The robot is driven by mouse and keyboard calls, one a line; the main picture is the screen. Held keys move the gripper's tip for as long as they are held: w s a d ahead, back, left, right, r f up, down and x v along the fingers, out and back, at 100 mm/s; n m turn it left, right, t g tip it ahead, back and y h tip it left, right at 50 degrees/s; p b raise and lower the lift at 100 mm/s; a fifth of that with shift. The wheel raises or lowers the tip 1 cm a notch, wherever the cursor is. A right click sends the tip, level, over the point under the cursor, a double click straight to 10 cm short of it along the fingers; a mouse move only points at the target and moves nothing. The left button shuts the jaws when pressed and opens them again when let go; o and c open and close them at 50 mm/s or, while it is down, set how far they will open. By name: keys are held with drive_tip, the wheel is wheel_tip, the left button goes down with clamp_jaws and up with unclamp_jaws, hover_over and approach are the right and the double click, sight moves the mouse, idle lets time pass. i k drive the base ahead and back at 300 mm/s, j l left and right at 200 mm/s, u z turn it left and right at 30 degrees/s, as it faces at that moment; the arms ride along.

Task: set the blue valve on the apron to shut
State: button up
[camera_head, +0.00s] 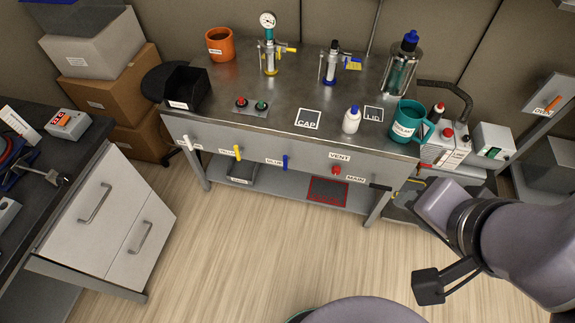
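The blue valve (285,162) is a small blue lever on the grey front apron (310,166) of the metal bench. A small label stands just left of it. The lever points straight down, about vertical. Any open or shut marking at it is too small to read. My arm comes in from the right edge, well to the right of the blue valve and apart from it. Dark parts at the arm's end (381,187) show near the bench's right front corner. They are small and partly covered, so the finger opening is unclear.
A white lever (189,142), a yellow lever (237,153) and a red valve (336,170) share the apron. A teal mug (409,121) and a white bottle (352,119) stand near the bench's front edge. The floor (235,245) before the bench is clear.

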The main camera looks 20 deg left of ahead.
sight(286, 160)
drive_tip(key=i+j+u, duration=0.2)
drive_tip(key=i, duration=0.25)
drive_tip(key=i+u, duration=0.15)
drive_tip(key=i, duration=0.3)
